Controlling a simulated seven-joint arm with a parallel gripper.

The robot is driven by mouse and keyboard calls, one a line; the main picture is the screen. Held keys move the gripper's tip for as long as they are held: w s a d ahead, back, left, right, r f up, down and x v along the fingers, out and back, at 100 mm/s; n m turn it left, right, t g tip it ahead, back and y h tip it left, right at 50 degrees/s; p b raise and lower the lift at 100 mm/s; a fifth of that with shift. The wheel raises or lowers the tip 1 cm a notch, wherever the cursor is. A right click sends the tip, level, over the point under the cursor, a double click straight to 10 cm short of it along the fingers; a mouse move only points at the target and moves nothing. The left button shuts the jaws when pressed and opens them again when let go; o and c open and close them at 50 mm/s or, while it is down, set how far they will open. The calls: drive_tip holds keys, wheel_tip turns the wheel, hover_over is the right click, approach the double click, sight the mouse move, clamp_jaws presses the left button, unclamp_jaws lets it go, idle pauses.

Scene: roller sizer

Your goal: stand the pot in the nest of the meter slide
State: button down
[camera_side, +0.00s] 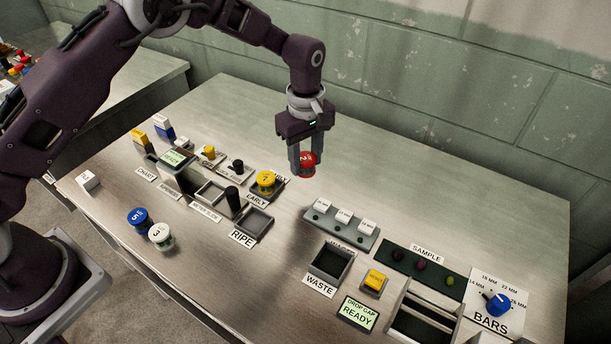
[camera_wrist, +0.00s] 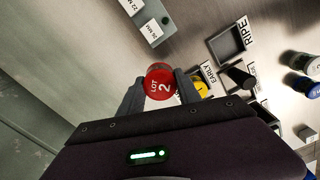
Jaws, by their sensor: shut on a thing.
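My gripper (camera_side: 306,168) is shut on a red-lidded pot (camera_side: 307,160) and holds it in the air above the back middle of the table. In the wrist view the pot's lid (camera_wrist: 158,82) reads "LOT 2" and sits between my two fingers (camera_wrist: 158,92). The meter slide (camera_side: 211,193) lies on the table to the left and nearer the camera. It shows a grey-framed opening, with an upright black knob (camera_side: 232,199) at its right end. I cannot tell from here which opening is its nest. My gripper is well apart from the slide.
A yellow-lidded pot (camera_side: 265,183) stands at EARLY. The RIPE tray (camera_side: 254,222) looks empty. Blue (camera_side: 139,218) and white (camera_side: 161,236) pots stand at the front left. The WASTE bin (camera_side: 331,262), a READY screen (camera_side: 358,313) and BARS dial (camera_side: 497,303) are right. The back table is clear.

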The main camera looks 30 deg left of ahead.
wheel_tip(320, 180, up, 2)
drive_tip(key=shift+a, duration=0.25)
drive_tip(key=s+a+m, duration=0.4)
drive_tip(key=s+a, duration=0.1)
drive_tip(key=a, duration=0.6)
drive_tip(key=m, duration=0.5)
hover_over(212, 194)
drive_tip(key=f, duration=0.1)
wheel_tip(212, 194, down, 8)
drive_tip(key=shift+a+r, duration=0.1)
drive_tip(key=shift+w, duration=0.1)
drive_tip(key=shift+f, duration=0.3)
